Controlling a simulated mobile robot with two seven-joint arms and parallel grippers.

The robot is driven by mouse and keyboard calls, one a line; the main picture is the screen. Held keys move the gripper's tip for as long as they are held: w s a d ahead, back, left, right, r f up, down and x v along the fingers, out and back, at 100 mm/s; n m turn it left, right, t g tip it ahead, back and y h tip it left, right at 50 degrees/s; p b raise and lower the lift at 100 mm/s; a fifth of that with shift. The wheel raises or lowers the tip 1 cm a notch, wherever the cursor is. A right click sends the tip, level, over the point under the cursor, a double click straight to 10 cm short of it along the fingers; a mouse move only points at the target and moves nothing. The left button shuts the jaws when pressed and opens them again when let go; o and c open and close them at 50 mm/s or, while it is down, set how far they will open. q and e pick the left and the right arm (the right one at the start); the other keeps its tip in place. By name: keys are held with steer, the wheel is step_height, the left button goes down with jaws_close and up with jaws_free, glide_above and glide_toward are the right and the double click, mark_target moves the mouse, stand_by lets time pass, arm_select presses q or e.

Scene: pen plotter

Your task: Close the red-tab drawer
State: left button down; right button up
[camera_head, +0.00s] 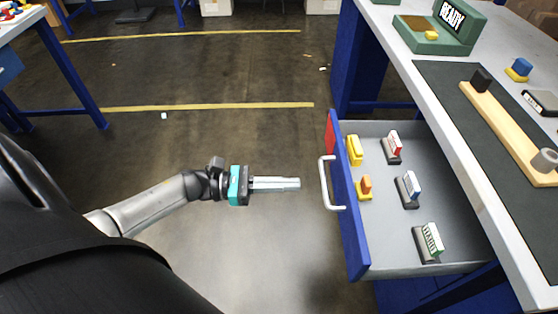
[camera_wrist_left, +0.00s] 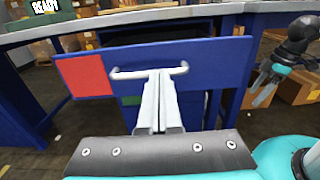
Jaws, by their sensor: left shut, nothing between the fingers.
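The red-tab drawer (camera_head: 352,215) stands open, pulled out from the workbench, with a blue front. Its red tab (camera_head: 331,135) is at the far end of the front, and it also shows in the left wrist view (camera_wrist_left: 85,75). The white bar handle (camera_head: 326,183) is on the front's outer face. My left gripper (camera_head: 298,183) is shut and empty, its fingers pointing at the handle with a small gap in the head view. In the left wrist view the fingers overlap the handle's middle. My right gripper (camera_wrist_left: 264,90) shows small at the right there; its jaws are unclear.
The drawer holds several small stamp-like items, including a yellow block (camera_head: 354,150) and a green-and-white one (camera_head: 431,238). The bench top (camera_head: 470,110) carries a dark mat, a wooden bar and a green READY device (camera_head: 458,18). A green patch (camera_wrist_left: 131,100) shows below the drawer.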

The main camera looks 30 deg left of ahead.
mark_target(344, 184)
arm_select(q)
steer(key=b+x, duration=0.1)
steer(key=x, duration=0.7)
steer(key=shift+w, duration=0.1)
steer(key=shift+w+d, duration=0.3)
steer(key=shift+d, duration=0.2)
arm_select(e)
steer(key=shift+w+a+r, duration=0.1)
steer(key=shift+w+r, duration=0.2)
steer(key=shift+r, duration=0.25)
steer(key=shift+w+r, duration=0.25)
steer(key=shift+r, duration=0.3)
steer(key=shift+s, duration=0.1)
